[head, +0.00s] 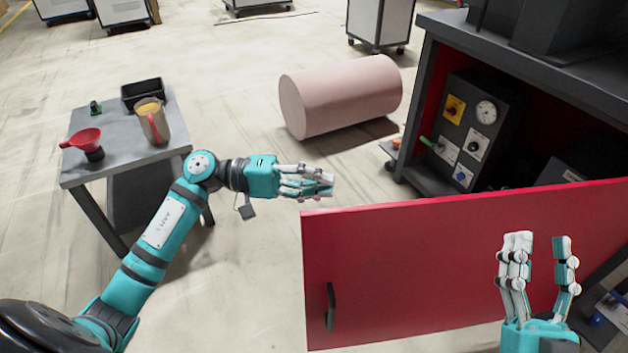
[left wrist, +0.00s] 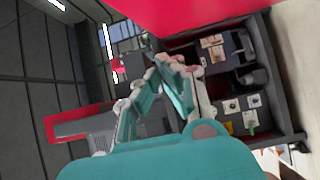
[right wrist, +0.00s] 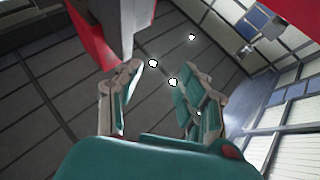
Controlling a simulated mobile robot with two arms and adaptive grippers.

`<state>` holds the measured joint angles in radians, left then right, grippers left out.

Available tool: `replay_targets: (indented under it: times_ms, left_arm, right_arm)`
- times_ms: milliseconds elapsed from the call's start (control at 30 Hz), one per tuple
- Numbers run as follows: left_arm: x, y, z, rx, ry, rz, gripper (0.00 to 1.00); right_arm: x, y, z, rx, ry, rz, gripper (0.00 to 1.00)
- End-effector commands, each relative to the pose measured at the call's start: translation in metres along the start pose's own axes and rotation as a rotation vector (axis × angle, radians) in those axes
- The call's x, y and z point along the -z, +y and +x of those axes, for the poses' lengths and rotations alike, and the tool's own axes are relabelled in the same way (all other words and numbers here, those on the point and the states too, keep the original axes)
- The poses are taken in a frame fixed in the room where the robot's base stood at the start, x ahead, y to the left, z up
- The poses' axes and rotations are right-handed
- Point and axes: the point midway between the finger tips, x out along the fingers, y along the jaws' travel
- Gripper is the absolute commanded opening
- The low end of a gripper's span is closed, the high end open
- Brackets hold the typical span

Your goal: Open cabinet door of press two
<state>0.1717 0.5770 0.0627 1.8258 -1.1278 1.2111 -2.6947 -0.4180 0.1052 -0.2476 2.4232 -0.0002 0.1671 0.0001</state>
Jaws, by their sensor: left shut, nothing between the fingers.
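The red cabinet door (head: 420,260) of the dark press cabinet (head: 430,90) stands swung open, with its dark handle (head: 330,307) near its left edge. The open cabinet shows a control box with a gauge (head: 485,112) inside. My left gripper (head: 325,183) is shut and empty, just above and beside the door's free top corner; I cannot tell if it touches. The door also shows in the left wrist view (left wrist: 180,12). My right gripper (head: 540,245) is open and empty, fingers upward, in front of the door's right part.
A small grey table (head: 130,160) at the left holds a red funnel (head: 84,140), a jug (head: 152,122) and a black bin (head: 142,93). A pink cylinder (head: 340,97) lies on the floor behind the door. Floor between table and door is clear.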

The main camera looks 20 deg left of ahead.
Motion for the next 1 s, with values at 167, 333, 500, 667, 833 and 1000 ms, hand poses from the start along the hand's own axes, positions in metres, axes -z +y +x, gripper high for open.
replay_targets:
  times_ms: [167, 333, 500, 667, 833, 1000]
  left_arm:
    - [-0.001, 0.002, 0.04, -0.005, -0.002, 0.0, 0.0]
    - [-0.018, 0.0, 0.057, -0.001, -0.002, -0.003, 0.0]
    - [-0.035, 0.0, 0.06, -0.002, 0.0, -0.002, 0.0]
    - [-0.04, 0.001, 0.061, -0.002, 0.0, -0.002, 0.0]
    - [-0.04, 0.001, 0.061, -0.002, 0.0, -0.002, 0.0]
    - [-0.04, 0.0, 0.062, -0.002, 0.0, -0.003, 0.0]
  right_arm:
    - [-0.004, 0.001, 0.0, -0.001, -0.027, -0.001, 0.4]
    - [-0.009, 0.001, 0.0, -0.002, -0.051, -0.001, 0.4]
    - [-0.014, 0.001, 0.0, -0.003, -0.082, -0.002, 0.4]
    - [-0.016, 0.002, -0.001, -0.004, -0.092, -0.003, 0.4]
    - [-0.016, 0.002, -0.001, -0.005, -0.091, -0.004, 0.4]
    - [-0.015, 0.002, -0.001, -0.005, -0.088, -0.004, 0.4]
